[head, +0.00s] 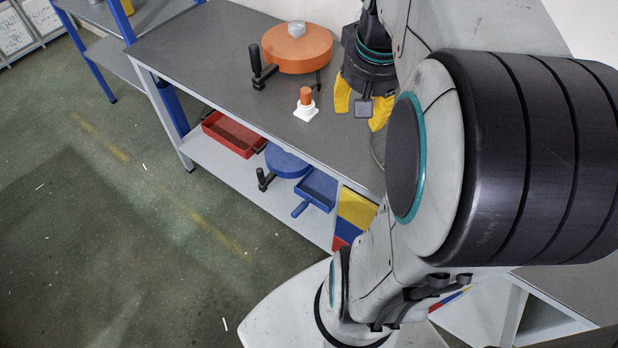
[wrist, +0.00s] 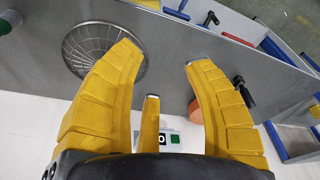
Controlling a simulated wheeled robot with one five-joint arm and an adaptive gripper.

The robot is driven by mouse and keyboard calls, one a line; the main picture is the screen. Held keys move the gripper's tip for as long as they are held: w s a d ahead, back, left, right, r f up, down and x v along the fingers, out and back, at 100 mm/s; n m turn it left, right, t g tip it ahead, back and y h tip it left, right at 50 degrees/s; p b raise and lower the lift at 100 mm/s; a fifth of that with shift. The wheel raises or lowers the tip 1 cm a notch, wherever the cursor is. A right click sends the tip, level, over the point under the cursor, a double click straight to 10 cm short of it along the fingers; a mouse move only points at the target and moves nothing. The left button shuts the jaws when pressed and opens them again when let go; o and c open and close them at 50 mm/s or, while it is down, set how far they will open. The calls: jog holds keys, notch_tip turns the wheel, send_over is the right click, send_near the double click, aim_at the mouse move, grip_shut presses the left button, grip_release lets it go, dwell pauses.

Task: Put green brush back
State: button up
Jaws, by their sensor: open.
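My gripper (head: 361,108) has yellow fingers, spread open and empty, above the grey bench top (head: 210,55). It also shows in the wrist view (wrist: 161,58), with nothing between the fingers. A green rounded thing (wrist: 5,26) is cut off at the left edge of the wrist view; I cannot tell whether it is the green brush. No whole green brush shows in either view.
An orange disc (head: 297,48) with a black handle stands on the bench, left of my gripper. Near it is a white base with an orange peg (head: 305,97). The lower shelf holds a red tray (head: 232,135), a blue disc (head: 287,160) and a blue tray (head: 318,187).

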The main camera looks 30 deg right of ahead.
jog(key=s+a+f+n+t, duration=0.1)
jog(key=s+a+f+n, duration=0.1)
jog(key=a, duration=0.5)
jog(key=s+a+f+n+t+y, duration=0.1)
jog(key=s+a+f+n, duration=0.1)
jog(key=a, duration=0.6)
jog(key=s+n, duration=0.1)
jog(key=n, duration=0.1)
jog(key=shift+s+f+n, duration=0.25)
jog(key=shift+n, duration=0.05)
